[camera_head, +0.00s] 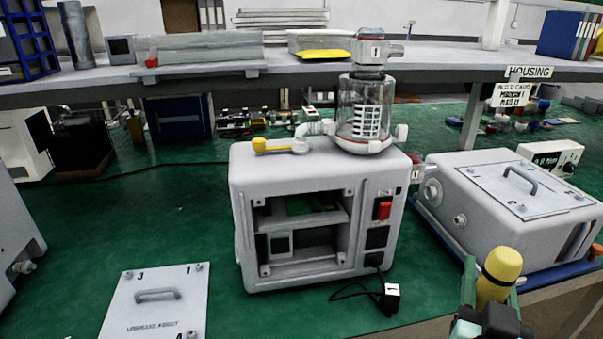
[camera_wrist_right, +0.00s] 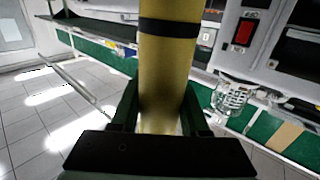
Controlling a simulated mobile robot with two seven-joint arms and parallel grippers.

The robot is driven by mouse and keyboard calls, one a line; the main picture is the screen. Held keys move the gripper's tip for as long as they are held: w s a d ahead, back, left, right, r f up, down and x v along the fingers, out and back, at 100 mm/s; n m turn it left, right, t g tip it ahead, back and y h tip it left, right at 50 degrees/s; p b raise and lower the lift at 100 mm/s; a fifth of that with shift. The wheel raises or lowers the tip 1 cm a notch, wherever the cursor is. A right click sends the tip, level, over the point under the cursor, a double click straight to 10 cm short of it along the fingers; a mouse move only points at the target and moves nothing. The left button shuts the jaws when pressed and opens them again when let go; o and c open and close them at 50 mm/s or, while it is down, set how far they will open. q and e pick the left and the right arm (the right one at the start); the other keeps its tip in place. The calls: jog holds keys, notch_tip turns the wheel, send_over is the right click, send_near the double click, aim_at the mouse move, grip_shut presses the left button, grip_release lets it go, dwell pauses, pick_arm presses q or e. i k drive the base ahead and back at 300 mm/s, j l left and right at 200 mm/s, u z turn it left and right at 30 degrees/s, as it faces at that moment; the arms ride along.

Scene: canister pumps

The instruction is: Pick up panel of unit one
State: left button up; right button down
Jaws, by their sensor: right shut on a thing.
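A flat white panel (camera_head: 157,308) with a grey bar handle lies on the green bench at the lower left. It has printed numbers at its corners, and the front edge is cut off by the frame. The unit marked 1 (camera_head: 250,220) stands in the middle with its front open and its inside showing. My right gripper (camera_head: 492,295) is at the lower right, shut on a yellow cylinder (camera_head: 501,266). In the right wrist view the yellow cylinder (camera_wrist_right: 168,70), with a dark band, stands between the green fingers. My left gripper is out of view.
A second white unit (camera_head: 480,195) with a handled lid sits on a blue base at the right. A black cord with a white tag (camera_head: 390,297) lies before the middle unit. A shelf (camera_head: 300,75) spans the back. Green bench between panel and unit is clear.

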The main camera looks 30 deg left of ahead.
aim_at(168, 303)
jog(key=k+j+u, duration=0.15)
jog(key=u, duration=0.2)
jog(key=k+j+u, duration=0.1)
jog(key=j+u, duration=0.25)
